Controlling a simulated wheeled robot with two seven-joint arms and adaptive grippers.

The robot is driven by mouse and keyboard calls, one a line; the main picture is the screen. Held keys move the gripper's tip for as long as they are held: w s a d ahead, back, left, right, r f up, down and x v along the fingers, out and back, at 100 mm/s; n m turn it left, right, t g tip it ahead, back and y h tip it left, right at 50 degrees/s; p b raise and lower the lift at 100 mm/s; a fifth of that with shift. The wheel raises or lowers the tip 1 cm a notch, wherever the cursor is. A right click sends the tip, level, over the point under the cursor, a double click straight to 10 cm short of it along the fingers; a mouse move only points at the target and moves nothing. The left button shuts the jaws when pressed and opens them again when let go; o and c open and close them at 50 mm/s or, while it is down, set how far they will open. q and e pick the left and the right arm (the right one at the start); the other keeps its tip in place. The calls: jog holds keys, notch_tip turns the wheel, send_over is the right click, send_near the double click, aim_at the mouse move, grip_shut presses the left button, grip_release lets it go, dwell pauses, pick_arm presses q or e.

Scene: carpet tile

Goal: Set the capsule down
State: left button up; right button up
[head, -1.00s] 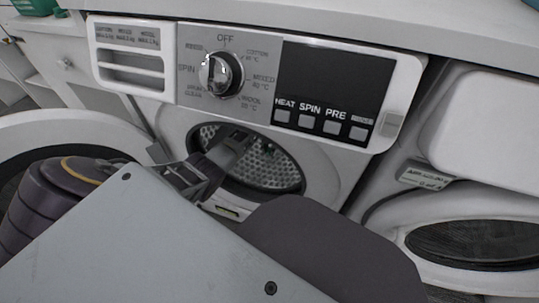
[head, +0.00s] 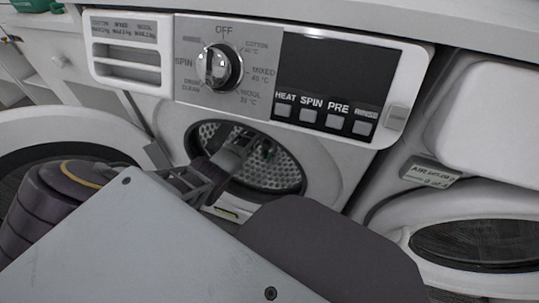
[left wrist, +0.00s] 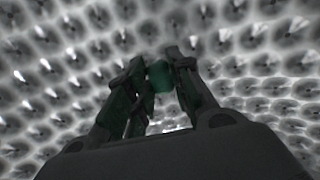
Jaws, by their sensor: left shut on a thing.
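The capsule (left wrist: 160,76) shows in the left wrist view as a small dark green rounded thing between the fingertips. My left gripper (left wrist: 158,82) is shut on it, inside the perforated metal drum (left wrist: 60,75) of the washing machine. The wrist view is dim and blurred, so I cannot tell whether the capsule touches the drum wall. In the head view my left gripper (head: 250,150) reaches through the round opening of the washing machine (head: 330,165). The capsule cannot be made out clearly there. My right gripper is not in view.
The round door (head: 95,125) stands open at the left. The control panel with a knob (head: 219,68) is above the opening. A second appliance with a round dark window (head: 480,240) stands at the right. The opening's rim is close around my left arm.

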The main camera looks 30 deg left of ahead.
pick_arm(q)
jog(key=shift+f, duration=0.1)
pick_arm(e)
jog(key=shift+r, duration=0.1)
pick_arm(q)
jog(key=o, duration=0.9)
jog(key=shift+c, duration=0.2)
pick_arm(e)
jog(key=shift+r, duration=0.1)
pick_arm(q)
jog(key=shift+r+p, duration=0.35)
jog(key=shift+r, duration=0.35)
jog(key=shift+r+p, duration=1.05)
jog(key=shift+r, duration=0.8)
jog(key=shift+r+p, duration=0.65)
jog(key=shift+r, duration=0.7)
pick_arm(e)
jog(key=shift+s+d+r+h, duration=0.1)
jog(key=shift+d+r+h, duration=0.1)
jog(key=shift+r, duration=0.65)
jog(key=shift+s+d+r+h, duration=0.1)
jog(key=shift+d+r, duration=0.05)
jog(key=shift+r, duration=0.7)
